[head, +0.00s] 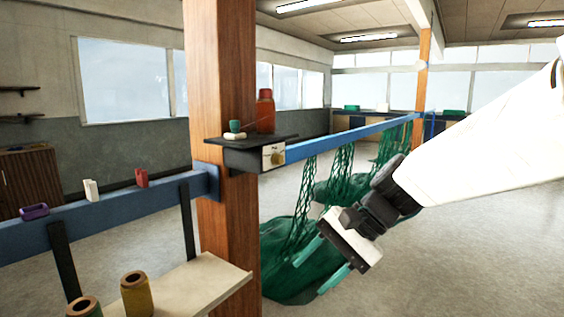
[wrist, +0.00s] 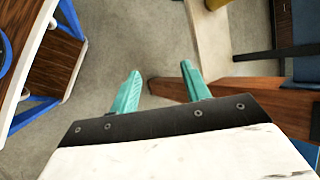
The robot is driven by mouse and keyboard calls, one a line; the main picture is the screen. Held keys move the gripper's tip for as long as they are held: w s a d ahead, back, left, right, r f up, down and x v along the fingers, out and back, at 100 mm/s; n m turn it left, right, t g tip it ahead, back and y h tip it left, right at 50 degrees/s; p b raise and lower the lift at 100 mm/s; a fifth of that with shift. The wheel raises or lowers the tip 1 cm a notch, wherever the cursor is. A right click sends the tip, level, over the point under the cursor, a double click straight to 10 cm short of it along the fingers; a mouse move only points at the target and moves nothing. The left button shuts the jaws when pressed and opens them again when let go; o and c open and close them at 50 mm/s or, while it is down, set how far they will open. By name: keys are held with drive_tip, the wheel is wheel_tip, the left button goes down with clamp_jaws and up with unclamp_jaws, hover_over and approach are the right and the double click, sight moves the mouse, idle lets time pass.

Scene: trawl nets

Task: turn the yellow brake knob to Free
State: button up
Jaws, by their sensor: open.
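The yellow brake knob (head: 277,158) is on the white front plate (head: 268,150) of a dark box fixed at the wooden post, at the left end of the blue rail. The knob is small here, and I cannot read which way it points. My gripper (head: 322,265) is in front of the green nets, below and to the right of the knob and apart from it. Its two teal fingers are spread with nothing between them. In the wrist view my gripper (wrist: 160,85) is open above the floor and the wooden post (wrist: 240,92); the knob is not in that view.
A dark shelf (head: 222,141) above the knob holds a red-orange bottle (head: 265,110) and a small green spool (head: 235,126). Green nets (head: 300,270) hang from the blue rail (head: 350,137). A bench (head: 205,285) with spools (head: 136,293) stands front left. Floor at right is clear.

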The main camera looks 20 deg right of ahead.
drive_tip(key=w+d+r+m+t+y, duration=0.1)
drive_tip(key=w+r+m+t+y, duration=0.15)
drive_tip(key=w+m, duration=0.35)
drive_tip(key=w+d+r+m+t+y, duration=0.1)
drive_tip(key=w+d+r+m+t, duration=0.2)
drive_tip(key=w, duration=0.6)
drive_tip(key=m+t+h, duration=0.1)
drive_tip(key=m+t, duration=0.6)
drive_tip(key=m, duration=0.3)
approach(282, 160)
drive_tip(key=x, duration=0.9)
drive_tip(key=shift+w, duration=0.1)
drive_tip(key=c, duration=1)
